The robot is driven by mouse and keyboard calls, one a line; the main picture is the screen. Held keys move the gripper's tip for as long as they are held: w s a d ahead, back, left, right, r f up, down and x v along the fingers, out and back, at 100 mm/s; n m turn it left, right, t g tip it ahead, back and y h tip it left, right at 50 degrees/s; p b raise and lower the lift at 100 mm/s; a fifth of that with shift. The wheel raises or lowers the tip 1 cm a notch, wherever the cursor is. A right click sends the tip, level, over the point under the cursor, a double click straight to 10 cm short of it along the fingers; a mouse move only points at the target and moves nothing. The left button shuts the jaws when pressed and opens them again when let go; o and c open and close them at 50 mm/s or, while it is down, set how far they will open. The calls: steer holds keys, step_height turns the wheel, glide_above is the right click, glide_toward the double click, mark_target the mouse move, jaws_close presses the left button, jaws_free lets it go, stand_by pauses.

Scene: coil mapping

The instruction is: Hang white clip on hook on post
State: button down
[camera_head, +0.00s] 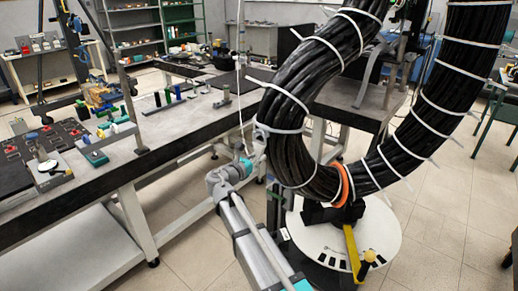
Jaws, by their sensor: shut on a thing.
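My arm reaches up from the bottom centre, and its wrist bends toward the black cable coil. My gripper (256,152) is beside the coil's left edge, small and partly hidden by it. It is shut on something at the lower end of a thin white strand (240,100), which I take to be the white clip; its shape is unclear. The strand runs up to the top edge of the picture. A thin dark post (121,75) stands on the left workbench, leaning in the picture. I cannot make out a hook on it.
The black coil (289,105) with white ties fills the centre right, above a white round base (385,225) with a yellow lever (352,250). The workbench (185,130) at left carries tools and small blocks.

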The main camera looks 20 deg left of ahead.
mark_target(257, 151)
steer(key=shift+s+r, duration=0.15)
steer(key=shift+r, duration=0.05)
steer(key=shift+s+a+r+p, duration=0.2)
steer(key=shift+s+r+p, duration=0.15)
steer(key=shift+r+p, duration=0.35)
steer(key=shift+s+a+r+p, duration=0.15)
steer(key=shift+s+r+p, duration=0.2)
steer(key=shift+p, duration=0.3)
stand_by(0.4)
steer(key=shift+s, duration=0.15)
stand_by(0.3)
steer(key=shift+s+a, duration=0.35)
steer(key=shift+s, duration=0.3)
steer(key=shift+v, duration=1.25)
steer(key=shift+r, duration=0.15)
stand_by(0.5)
